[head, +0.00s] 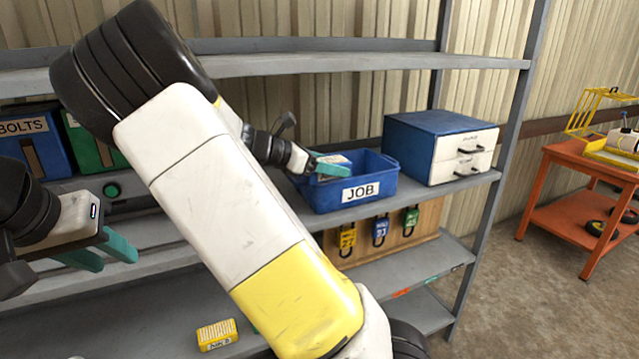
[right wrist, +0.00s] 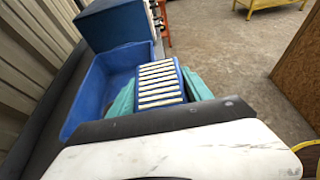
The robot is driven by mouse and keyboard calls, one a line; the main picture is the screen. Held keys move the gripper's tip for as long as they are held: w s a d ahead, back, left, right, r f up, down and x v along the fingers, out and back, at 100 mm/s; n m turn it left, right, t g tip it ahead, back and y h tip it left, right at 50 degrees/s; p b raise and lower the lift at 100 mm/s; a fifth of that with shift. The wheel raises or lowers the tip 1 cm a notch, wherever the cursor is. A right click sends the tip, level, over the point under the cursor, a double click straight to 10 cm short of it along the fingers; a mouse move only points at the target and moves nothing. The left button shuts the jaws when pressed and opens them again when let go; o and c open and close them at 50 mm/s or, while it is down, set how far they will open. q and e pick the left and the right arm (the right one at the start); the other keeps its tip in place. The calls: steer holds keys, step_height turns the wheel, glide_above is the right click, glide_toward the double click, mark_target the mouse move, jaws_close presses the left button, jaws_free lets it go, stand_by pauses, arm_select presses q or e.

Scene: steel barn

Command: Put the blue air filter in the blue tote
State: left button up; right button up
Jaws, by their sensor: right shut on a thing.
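The blue tote (head: 378,189), labelled JOB, stands on the middle shelf and also shows in the right wrist view (right wrist: 80,106). My right gripper (head: 322,166) is at the tote's left part and is shut on the blue air filter (head: 335,159). In the right wrist view, the filter (right wrist: 160,84) has white pleats in a blue frame, with teal fingers on either side. It is at the tote's opening; I cannot tell whether it touches the tote. My left gripper (head: 103,252) is empty at the left, its fingers apart.
A blue and white drawer box (head: 437,146) stands right of the tote. Padlocks (head: 380,230) hang on a board below. A yellow filter (head: 216,335) lies on the lower shelf. Bins (head: 35,139) stand at left. My arm blocks the middle of the head view. An orange cart (head: 570,180) is at right.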

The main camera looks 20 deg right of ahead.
steer(key=shift+w+d+f, duration=0.8)
steer(key=shift+w+d, duration=0.75)
steer(key=shift+d, duration=0.6)
steer(key=shift+w+d+f, duration=0.85)
steer(key=shift+w+d, duration=0.7)
steer(key=shift+d, duration=0.65)
steer(key=shift+w+d+f, duration=0.8)
steer(key=shift+w+d, duration=0.75)
steer(key=shift+d, duration=0.6)
steer(key=shift+f, duration=0.65)
steer(key=o, duration=1.1)
